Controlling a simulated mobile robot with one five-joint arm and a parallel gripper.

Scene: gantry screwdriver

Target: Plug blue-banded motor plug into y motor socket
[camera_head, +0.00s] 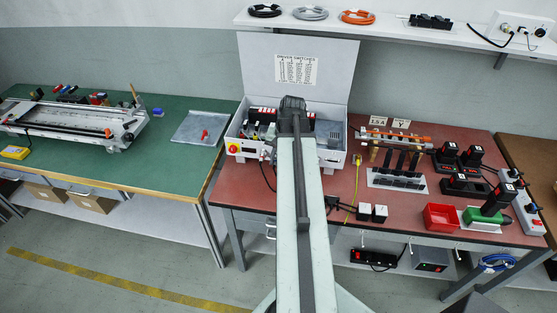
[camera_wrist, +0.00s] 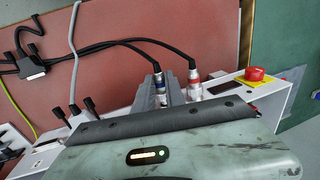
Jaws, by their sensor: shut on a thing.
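The blue-banded motor plug (camera_wrist: 160,88) shows in the wrist view with its black cable running up and left. Grey jaws of my gripper (camera_wrist: 162,97) lie on both sides of it, shut on it. Just to its right is a similar plug with a red band (camera_wrist: 195,82), at the white box wall. The y motor socket cannot be made out; my wrist housing covers the lower part of the view. In the head view my arm reaches to the open control box (camera_head: 336,158) and hides my gripper and the plug.
A red and yellow switch (camera_wrist: 254,75) is on the box wall, right of the plugs. Black cables meet at a dark connector (camera_wrist: 33,68). Black plugs (camera_wrist: 90,107) stand left along the wall.

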